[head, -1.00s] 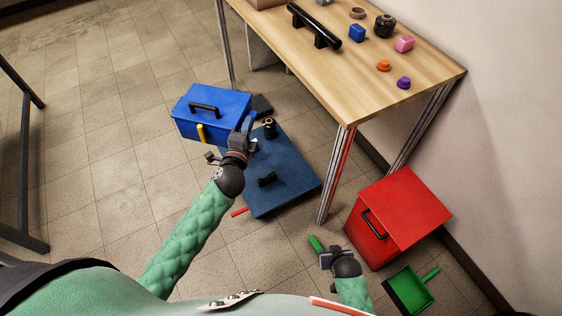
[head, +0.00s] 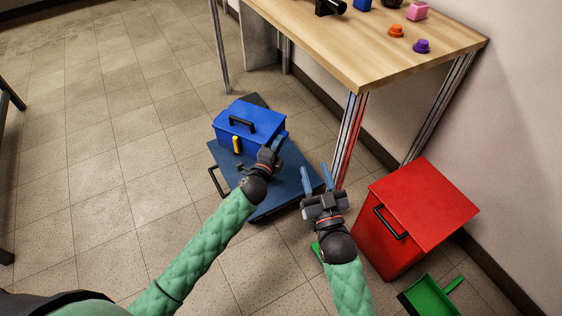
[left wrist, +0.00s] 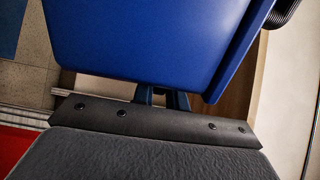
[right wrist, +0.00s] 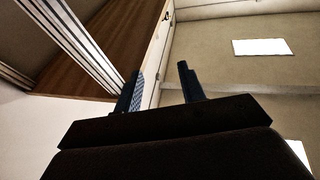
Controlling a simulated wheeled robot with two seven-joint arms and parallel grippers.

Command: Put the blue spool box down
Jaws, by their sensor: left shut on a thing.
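The blue spool box (head: 245,122) has a black handle on its lid and a yellow latch on its front. In the head view it is over the far part of a flat dark blue case or platform (head: 290,190); I cannot tell whether it touches it. My left gripper (head: 279,143) is shut on the box's right side. In the left wrist view the box (left wrist: 150,40) fills the upper part, with the fingers (left wrist: 162,96) at its edge. My right gripper (head: 316,176) is open and empty, right of the platform; its fingers show apart in the right wrist view (right wrist: 160,88).
A wooden table (head: 380,50) holds small items, including an orange (head: 397,31) and a purple piece (head: 422,46). A red bin (head: 410,225) and a green dustpan (head: 425,297) stand at right.

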